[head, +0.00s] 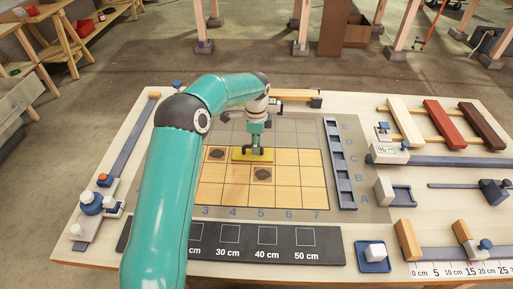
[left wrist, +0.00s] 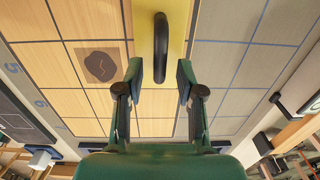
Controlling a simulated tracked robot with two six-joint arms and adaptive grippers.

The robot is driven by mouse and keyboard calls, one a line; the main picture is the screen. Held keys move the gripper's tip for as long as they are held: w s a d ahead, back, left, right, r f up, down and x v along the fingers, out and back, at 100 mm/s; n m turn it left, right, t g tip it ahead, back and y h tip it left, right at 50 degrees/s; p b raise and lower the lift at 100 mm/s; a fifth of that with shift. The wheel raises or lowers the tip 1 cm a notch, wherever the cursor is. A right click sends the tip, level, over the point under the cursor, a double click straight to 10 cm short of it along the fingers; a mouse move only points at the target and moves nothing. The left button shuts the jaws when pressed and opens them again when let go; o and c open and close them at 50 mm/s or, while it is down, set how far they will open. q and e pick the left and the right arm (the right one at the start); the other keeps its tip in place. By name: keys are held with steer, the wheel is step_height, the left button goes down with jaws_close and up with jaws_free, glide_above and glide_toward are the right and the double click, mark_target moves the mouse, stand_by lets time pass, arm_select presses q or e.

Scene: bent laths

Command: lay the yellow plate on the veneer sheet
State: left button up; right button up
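The yellow plate (head: 238,155) lies at the far edge of the light wood veneer sheet (head: 236,196), between it and the grey grid board. In the left wrist view the yellow plate (left wrist: 178,22) bears a black bar handle (left wrist: 160,45). The veneer sheet (left wrist: 45,70) is on its left there, grey board on its right. My left gripper (head: 257,151) is over the plate. In the left wrist view my left gripper (left wrist: 158,72) is open, its fingers on either side of the handle with gaps. Whether the plate touches the surface is unclear. My right gripper is not in view.
Dark knot squares mark the sheet (head: 262,174). A dark slotted rack (head: 341,165) stands to the right, a dark scale strip (head: 262,243) in front. Coloured laths (head: 445,124) and clamps lie at right; a grey fixture with knobs (head: 92,205) stands at left.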

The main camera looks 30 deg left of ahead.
arm_select(q)
step_height(320, 180, up, 10)
steer(key=shift+f+b, duration=0.15)
steer(key=shift+b, duration=0.25)
steer(key=shift+s+d, duration=0.1)
steer(key=shift+d, duration=0.05)
